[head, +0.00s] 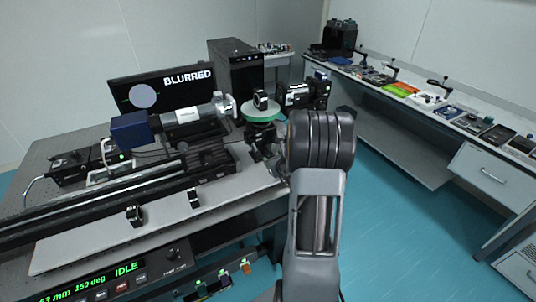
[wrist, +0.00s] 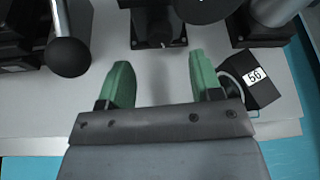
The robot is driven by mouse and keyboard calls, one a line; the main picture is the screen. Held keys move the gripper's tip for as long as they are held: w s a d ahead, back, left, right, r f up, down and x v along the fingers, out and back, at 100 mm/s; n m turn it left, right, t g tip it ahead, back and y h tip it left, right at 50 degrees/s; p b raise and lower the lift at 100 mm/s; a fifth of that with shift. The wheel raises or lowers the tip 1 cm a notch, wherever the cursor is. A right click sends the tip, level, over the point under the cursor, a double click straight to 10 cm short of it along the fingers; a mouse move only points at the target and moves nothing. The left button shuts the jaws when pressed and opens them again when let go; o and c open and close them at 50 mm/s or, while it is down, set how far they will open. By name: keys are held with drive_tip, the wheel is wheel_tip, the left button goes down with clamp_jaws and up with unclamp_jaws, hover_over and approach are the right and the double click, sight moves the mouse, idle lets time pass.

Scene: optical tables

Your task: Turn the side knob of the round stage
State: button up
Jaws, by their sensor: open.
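The round stage (head: 264,109), with a green rim and a small black block on top, stands at the right end of the bench in the head view. Its black base is partly hidden behind my arm. In the wrist view, my gripper (wrist: 160,80) is open and empty, its green fingers spread and pointing at a black mount (wrist: 150,22). A small round knob-like part (wrist: 164,40) on the mount's near face lies ahead of the gap, apart from both fingers. I cannot tell for sure that it is the side knob. My gripper is hidden in the head view.
A black ball-ended lever (wrist: 70,57) stands left of the fingers. A black cube with a white number label (wrist: 262,90) sits close beside the right finger. A monitor (head: 160,90) reads BLURRED; a front panel (head: 100,285) reads IDLE. Blue floor (head: 400,215) is clear at right.

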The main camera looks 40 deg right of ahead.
sight(268, 154)
drive_tip(key=shift+p+x, duration=0.5)
drive_tip(key=shift+x, duration=2.35)
drive_tip(key=c, duration=0.9)
drive_tip(key=shift+f+b, duration=0.1)
drive_tip(key=shift+b, duration=0.2)
